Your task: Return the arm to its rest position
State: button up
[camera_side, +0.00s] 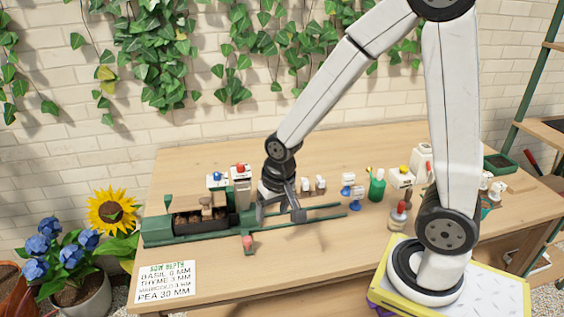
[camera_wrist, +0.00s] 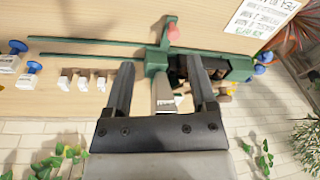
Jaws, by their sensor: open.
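My gripper (camera_side: 280,216) is low over the middle-left of the table, beside the green seeding fixture (camera_side: 160,236). Its two fingers are apart. In the wrist view, my gripper (camera_wrist: 160,68) shows its fingers on either side of a pale block-like part at the fixture (camera_wrist: 156,58). I cannot tell whether the fingers touch it. Two green rails (camera_side: 328,208) run right from the fixture. My arm reaches down from the upper right, away from its base at the lower right.
A white dispenser with a red knob (camera_side: 241,184) stands close behind my gripper. Small white blocks (camera_side: 320,183), blue-knobbed stamps (camera_side: 355,203) and a green bottle (camera_side: 377,186) stand to the right. A sow-depth card (camera_side: 166,282) lies at the front left. The front middle is clear.

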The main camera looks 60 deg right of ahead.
jog(key=s+n, duration=0.2)
jog(key=s+r+n, duration=0.1)
jog(key=s+n, duration=0.1)
jog(key=n, duration=0.1)
jog(key=shift+s+a+r+t, duration=0.15)
jog(key=shift+s+t, duration=0.05)
jog(key=shift+t, duration=0.2)
jog(key=shift+c, duration=0.2)
dwell(1.3)
